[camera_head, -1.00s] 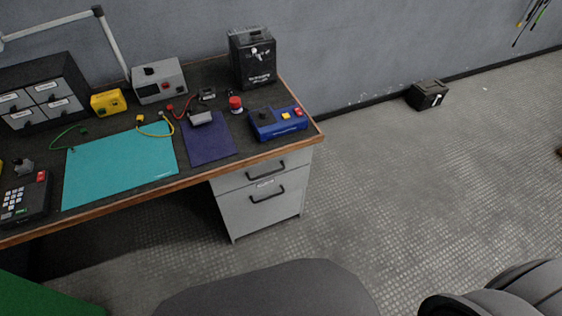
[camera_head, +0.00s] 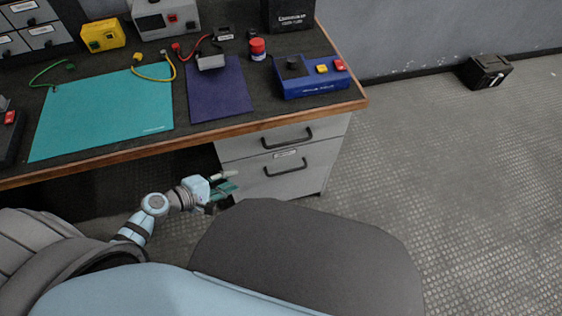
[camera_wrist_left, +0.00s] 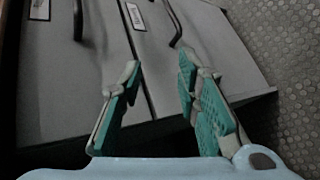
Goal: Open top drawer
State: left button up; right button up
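The top drawer (camera_head: 257,146) is closed in the grey cabinet under the right end of the desk, with a dark bar handle (camera_head: 287,138). In the left wrist view, the top drawer (camera_wrist_left: 60,85) is on the left, its handle (camera_wrist_left: 78,20) near the upper edge. The lower drawer (camera_head: 313,172) is also closed. My left gripper (camera_head: 233,183) is open and empty at the cabinet's lower left, below the top handle. In the left wrist view its green-padded fingers (camera_wrist_left: 160,73) are spread, apart from both handles. My right gripper is not in view.
The desk's wooden front edge (camera_head: 180,145) overhangs the drawers. On the desk are a blue control box (camera_head: 312,82), a purple mat (camera_head: 220,98) and a teal mat (camera_head: 100,115). The lower handle (camera_head: 285,168) protrudes close by.

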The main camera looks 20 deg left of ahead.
aim_at(280, 146)
pick_arm(q)
jog(key=w+d+r+n+t+h+b, duration=0.1)
jog(key=w+d+r+h, duration=0.1)
jog(key=r, duration=0.2)
jog(key=w+d+r+n+t+h, duration=0.1)
jog(key=w+d+r+h, duration=0.1)
jog(key=d+r, duration=0.15)
jog(key=b+x, duration=0.1)
jog(key=x, duration=0.6)
jog(key=shift+w+a+f, duration=0.1)
jog(key=shift+w, duration=0.2)
jog(key=b+x, duration=0.1)
jog(key=x, duration=0.3)
jog(key=shift+w+f, duration=0.15)
jog(key=shift+w, duration=0.15)
jog(key=shift+w+d, duration=0.1)
jog(key=shift+d, duration=0.2)
grip_shut()
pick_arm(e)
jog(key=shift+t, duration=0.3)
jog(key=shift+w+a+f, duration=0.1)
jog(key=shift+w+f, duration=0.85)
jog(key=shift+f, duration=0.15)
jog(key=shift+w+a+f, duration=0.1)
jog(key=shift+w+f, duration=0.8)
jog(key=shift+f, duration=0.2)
